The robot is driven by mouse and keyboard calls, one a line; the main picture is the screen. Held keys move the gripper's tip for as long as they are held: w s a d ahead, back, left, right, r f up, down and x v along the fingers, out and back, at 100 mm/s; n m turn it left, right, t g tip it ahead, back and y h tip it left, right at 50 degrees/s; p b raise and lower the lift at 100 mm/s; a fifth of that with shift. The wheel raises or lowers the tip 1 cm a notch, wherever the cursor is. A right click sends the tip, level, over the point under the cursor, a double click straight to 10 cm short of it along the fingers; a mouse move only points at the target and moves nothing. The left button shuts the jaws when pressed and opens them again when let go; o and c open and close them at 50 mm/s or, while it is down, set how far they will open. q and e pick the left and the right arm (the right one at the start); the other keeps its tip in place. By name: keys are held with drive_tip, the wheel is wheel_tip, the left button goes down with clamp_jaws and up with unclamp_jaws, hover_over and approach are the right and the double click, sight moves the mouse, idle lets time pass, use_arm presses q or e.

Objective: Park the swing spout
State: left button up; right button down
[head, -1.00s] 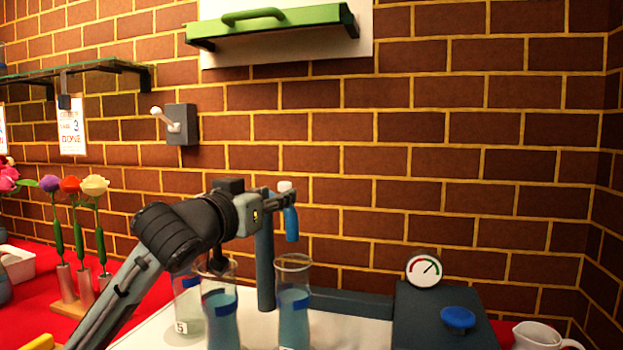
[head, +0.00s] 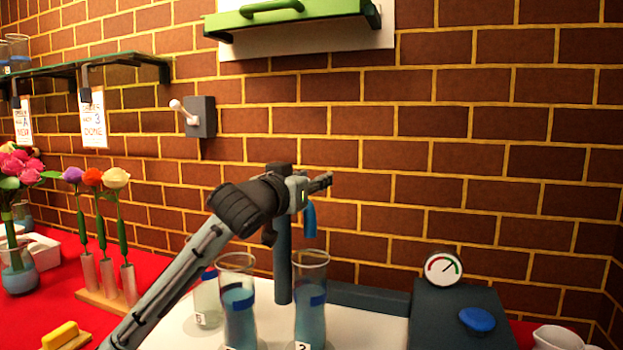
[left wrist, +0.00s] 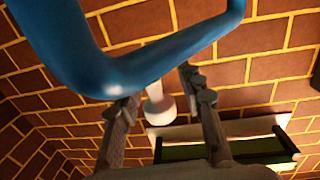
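The blue swing spout (head: 310,219) hangs down from the top of a dark upright post (head: 283,262) behind the vases. In the left wrist view, its bent blue tube (left wrist: 130,75) crosses close in front of the camera. A white knob on a stem (left wrist: 156,108) shows below the tube, between the fingers. My left gripper (head: 326,182) is at the top of the spout and partly hides it. In the left wrist view its fingers (left wrist: 160,110) are apart, one on each side of the knob; I see no contact. My right gripper is out of view.
Two tall vases with blue liquid (head: 310,300) and a small bottle (head: 207,302) stand below on a white surface (head: 270,318). A dark box with a blue button (head: 477,319) and a gauge (head: 444,268) is at right. A wall lever (head: 187,113) and green-handled fixture (head: 290,20) are above.

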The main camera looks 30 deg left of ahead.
use_arm(q)
drive_tip(key=shift+c, duration=0.3)
clamp_jaws()
